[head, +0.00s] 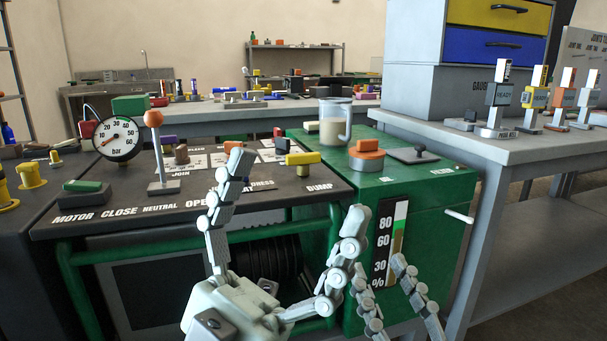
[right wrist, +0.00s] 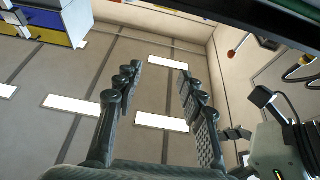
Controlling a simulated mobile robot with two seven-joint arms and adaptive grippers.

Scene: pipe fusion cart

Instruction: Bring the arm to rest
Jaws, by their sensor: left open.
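My left gripper (head: 298,190) is in front of the black cart panel (head: 110,215) in the head view. Its fingers are spread wide and nothing is between them. My right gripper (head: 379,265) is lower and to the right, in front of the green cabinet (head: 425,240); only its fingers show there. The right wrist view shows the right gripper (right wrist: 161,70) with its two fingers apart and empty, against the ceiling. An orange-knobbed lever (head: 154,150) stands upright on the panel, left of my left gripper. My left fingers hide part of the panel lettering.
A pressure gauge (head: 117,138) stands at the panel's back left. A clear jug (head: 335,121), an orange-topped part (head: 366,154) and a black-handled plate (head: 420,154) are on the green cabinet. A grey bench (head: 540,150) with several gauge stands is at right. A white handle (head: 459,216) juts from the cabinet.

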